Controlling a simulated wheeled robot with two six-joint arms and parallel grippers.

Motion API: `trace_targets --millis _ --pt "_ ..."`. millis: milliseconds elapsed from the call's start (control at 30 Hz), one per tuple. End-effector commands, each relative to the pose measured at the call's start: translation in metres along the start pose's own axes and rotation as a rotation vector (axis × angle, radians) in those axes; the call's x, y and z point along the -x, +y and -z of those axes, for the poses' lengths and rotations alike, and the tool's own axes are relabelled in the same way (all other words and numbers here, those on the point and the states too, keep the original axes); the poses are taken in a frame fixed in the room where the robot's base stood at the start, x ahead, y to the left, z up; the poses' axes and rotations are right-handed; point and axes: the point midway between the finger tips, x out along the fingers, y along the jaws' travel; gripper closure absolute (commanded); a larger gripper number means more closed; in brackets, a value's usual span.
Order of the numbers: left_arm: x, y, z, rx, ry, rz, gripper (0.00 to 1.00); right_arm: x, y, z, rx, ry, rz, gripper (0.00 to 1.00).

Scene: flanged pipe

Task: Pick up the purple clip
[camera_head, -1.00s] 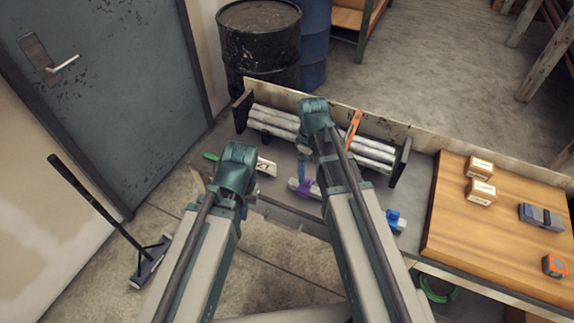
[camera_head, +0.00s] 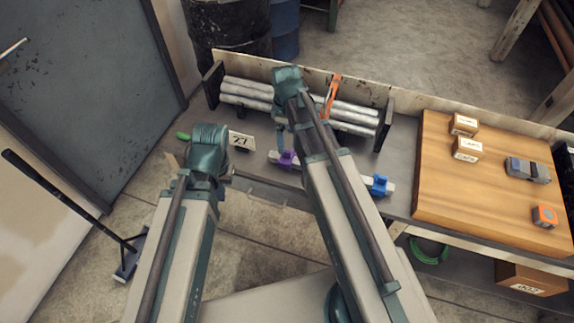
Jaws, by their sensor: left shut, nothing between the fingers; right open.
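The purple clip (camera_head: 286,159) sits around a light grey bar on the grey bench, left of my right arm. My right gripper (camera_head: 282,143) hangs down just above and behind the clip, small and partly hidden. It is open, and I cannot tell whether it touches the clip. My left arm ends in a teal joint left of the clip, over the bench's front edge. My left gripper is hidden behind that arm and does not show.
A blue clip (camera_head: 380,185) lies right of my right arm. Grey pipes (camera_head: 240,93) lie in a rack behind, with an orange clamp (camera_head: 331,96). A number card (camera_head: 241,140) stands left. A wooden board (camera_head: 450,195) holds small boxes (camera_head: 467,149) at right.

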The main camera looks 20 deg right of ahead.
Motion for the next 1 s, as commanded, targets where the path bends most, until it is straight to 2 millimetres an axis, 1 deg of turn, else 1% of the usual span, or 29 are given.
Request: trace_targets --millis 33,100,200,367,467,567,833,900,1000 --pt "-0.015 0.001 0.001 0.0 0.0 0.0 1.0 -0.015 0.0 0.0 0.0 0.0 0.0 0.0" --pt "-0.021 0.002 0.001 0.0 0.0 0.0 1.0 -0.021 0.0 0.0 0.0 0.0 0.0 0.0" --pt "-0.024 0.002 0.001 0.0 0.0 0.0 1.0 -0.024 0.0 0.0 0.0 0.0 0.0 0.0" --pt "-0.023 0.002 0.001 0.0 0.0 0.0 1.0 -0.023 0.0 0.0 0.0 0.0 0.0 0.0" --pt "-0.027 0.003 0.002 0.0 0.0 0.0 1.0 -0.028 -0.001 -0.001 0.0 0.0 0.0 0.0" --pt "-0.036 0.003 0.002 0.0 0.0 0.0 1.0 -0.036 -0.002 -0.002 0.0 0.0 0.0 0.0" --pt "-0.07 0.007 0.004 0.0 0.0 0.0 1.0 -0.07 -0.005 -0.005 0.0 0.0 0.0 0.0" --pt "-0.075 0.007 0.004 0.0 0.0 0.0 1.0 -0.075 -0.005 -0.005 0.0 0.0 0.0 0.0" --pt "-0.076 0.007 0.004 0.0 0.0 0.0 1.0 -0.076 -0.005 -0.005 0.0 0.0 0.0 0.0"
